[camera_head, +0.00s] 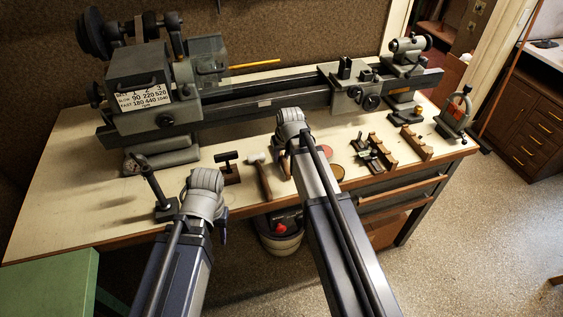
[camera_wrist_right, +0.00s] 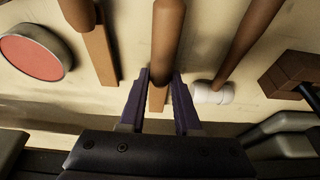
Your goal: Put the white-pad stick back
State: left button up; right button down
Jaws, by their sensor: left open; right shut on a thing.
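In the right wrist view my right gripper (camera_wrist_right: 160,100) is shut on a wooden stick (camera_wrist_right: 167,40), with one purple finger on each side near its flat end. No white pad shows on the visible part of this stick, so I cannot tell whether it is the white-pad stick. A second wooden stick (camera_wrist_right: 95,40) lies beside it on the left, apart from the fingers. In the head view my right gripper (camera_head: 279,143) is over the bench, mostly hidden by its wrist. My left gripper (camera_head: 224,228) is open near the front edge, also mostly hidden.
The lathe (camera_head: 155,100) fills the back. Wooden racks (camera_head: 415,145) stand at right. The bench's left part is clear.

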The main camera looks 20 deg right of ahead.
jog(key=shift+f, duration=0.1)
jog(key=shift+f, duration=0.15)
jog(key=shift+f, duration=0.15)
jog(key=c, duration=0.6)
grip_release()
jog(key=shift+r, duration=0.2)
jog(key=p+v, duration=1.2)
jog(key=s+a+n+g, duration=0.1)
jog(key=s+a+g, duration=0.1)
jog(key=s+a, duration=0.4)
jog(key=s+a+n+g+h, duration=0.1)
jog(key=s+a+n+g, duration=0.1)
jog(key=s+a, duration=0.5)
jog(key=s, duration=0.6)
jog(key=shift+s+a+f+h, duration=0.25)
jog(key=shift+s+f+h, duration=0.05)
jog(key=shift+s+f, duration=0.1)
